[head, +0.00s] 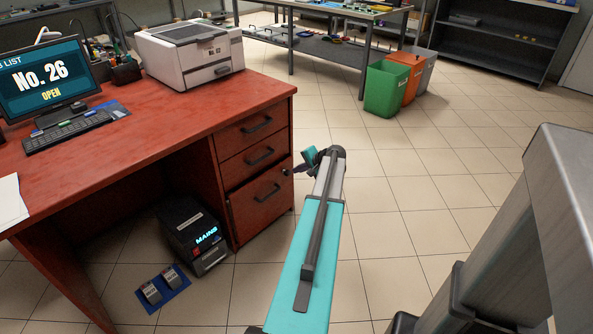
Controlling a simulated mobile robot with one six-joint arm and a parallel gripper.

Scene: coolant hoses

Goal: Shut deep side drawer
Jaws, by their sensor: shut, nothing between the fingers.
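The deep side drawer (258,212) is the lowest and tallest of the three drawers at the right end of the red desk. It has a dark bar handle (267,193). Its front looks nearly in line with the drawers above; I cannot tell whether a small gap remains. My gripper (289,172) is at the far end of my turquoise arm, by the upper right corner of this drawer's front. It is small and partly hidden by my wrist. It is shut and empty. I cannot tell whether it touches the drawer front.
Two shallower drawers (245,134) above look shut. A printer (190,50) and a monitor (43,82) stand on the desk (160,120). A black "MAINS" box (190,232) is under it. Bins (386,88) stand behind.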

